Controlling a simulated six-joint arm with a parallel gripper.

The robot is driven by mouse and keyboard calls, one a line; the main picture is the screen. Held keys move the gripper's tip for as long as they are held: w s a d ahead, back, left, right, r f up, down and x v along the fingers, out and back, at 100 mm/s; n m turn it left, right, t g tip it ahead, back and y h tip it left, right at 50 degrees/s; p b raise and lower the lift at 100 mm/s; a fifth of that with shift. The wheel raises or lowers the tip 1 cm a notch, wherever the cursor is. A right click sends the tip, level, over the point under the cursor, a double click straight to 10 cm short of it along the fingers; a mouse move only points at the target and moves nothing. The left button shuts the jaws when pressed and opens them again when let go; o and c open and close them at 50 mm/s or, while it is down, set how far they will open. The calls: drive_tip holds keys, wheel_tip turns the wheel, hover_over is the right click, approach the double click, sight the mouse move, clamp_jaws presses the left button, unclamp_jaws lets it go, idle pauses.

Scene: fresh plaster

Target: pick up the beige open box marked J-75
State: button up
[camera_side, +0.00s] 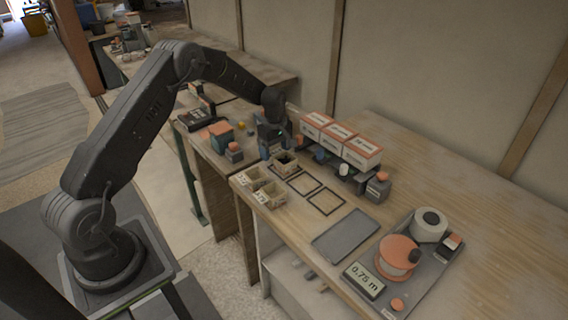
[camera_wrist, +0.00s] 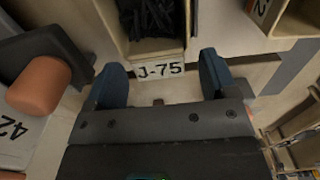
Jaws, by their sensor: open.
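The beige open box marked J-75 (camera_wrist: 157,48) is at the top middle of the wrist view, with dark thin pieces inside. Its white J-75 label (camera_wrist: 161,71) faces my gripper. My gripper (camera_wrist: 160,82) is open, its two blue fingers apart on either side of the label, with nothing between them. The far part of the box is cut off by the frame edge. In the side view, my gripper (camera_side: 272,147) is low over the bench, beside a beige box with dark contents (camera_side: 285,168). I cannot tell there whether the fingers touch it.
Two more beige boxes (camera_side: 261,187) stand nearby. White and orange cartons (camera_side: 340,140) stand in a row behind. Dark rectangular outlines (camera_side: 315,190) and a grey mat (camera_side: 346,234) lie to the right. A tray of spools (camera_side: 400,258) is further right. An orange-capped item (camera_wrist: 38,88) is left in the wrist view.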

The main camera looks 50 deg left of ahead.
drive_tip(key=shift+c, duration=0.2)
drive_tip(key=c, duration=1)
drive_tip(key=shift+c, duration=0.2)
drive_tip(key=shift+r, duration=0.1)
